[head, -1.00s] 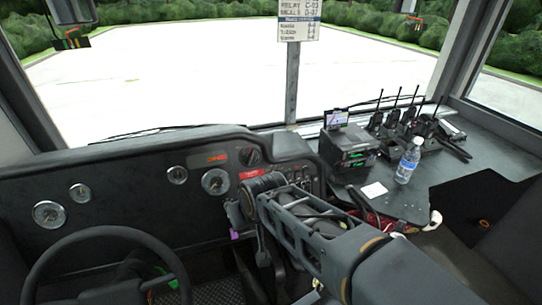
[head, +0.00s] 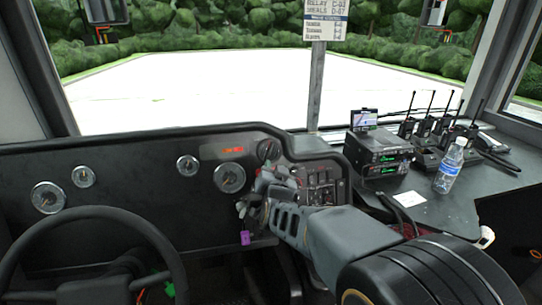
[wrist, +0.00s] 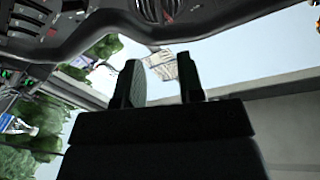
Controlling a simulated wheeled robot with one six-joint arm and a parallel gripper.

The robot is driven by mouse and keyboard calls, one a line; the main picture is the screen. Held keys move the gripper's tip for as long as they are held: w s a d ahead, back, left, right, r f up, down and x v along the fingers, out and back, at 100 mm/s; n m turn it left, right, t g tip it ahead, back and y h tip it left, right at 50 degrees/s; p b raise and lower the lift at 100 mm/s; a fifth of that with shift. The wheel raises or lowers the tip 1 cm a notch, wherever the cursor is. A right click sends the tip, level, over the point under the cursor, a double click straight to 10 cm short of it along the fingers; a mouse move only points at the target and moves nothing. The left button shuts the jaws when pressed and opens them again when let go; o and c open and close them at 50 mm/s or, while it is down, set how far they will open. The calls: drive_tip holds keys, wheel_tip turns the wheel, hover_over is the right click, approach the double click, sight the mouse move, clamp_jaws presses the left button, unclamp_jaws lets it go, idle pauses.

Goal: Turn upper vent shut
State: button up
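The upper vent (head: 268,150) is a round dark fitting on the dashboard, left of the switch panel. Its slats and how far it is turned are too small to tell in the head view. My gripper (head: 272,181) is just below it and seems apart from it. In the wrist view, a round slatted vent (wrist: 152,10) shows at the top edge, partly cut off, beyond the fingers. The two fingers of my gripper (wrist: 160,75) stand apart with an empty gap between them.
The switch panel (head: 322,186) is right of my gripper, and a gauge (head: 229,178) is left. The steering wheel (head: 95,250) is at lower left. A radio unit (head: 382,155), a water bottle (head: 449,168) and handheld radios (head: 443,127) stand on the right.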

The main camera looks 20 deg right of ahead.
sight(271, 150)
drive_tip(key=x, duration=1)
drive_tip(key=shift+w, duration=0.4)
clamp_jaws()
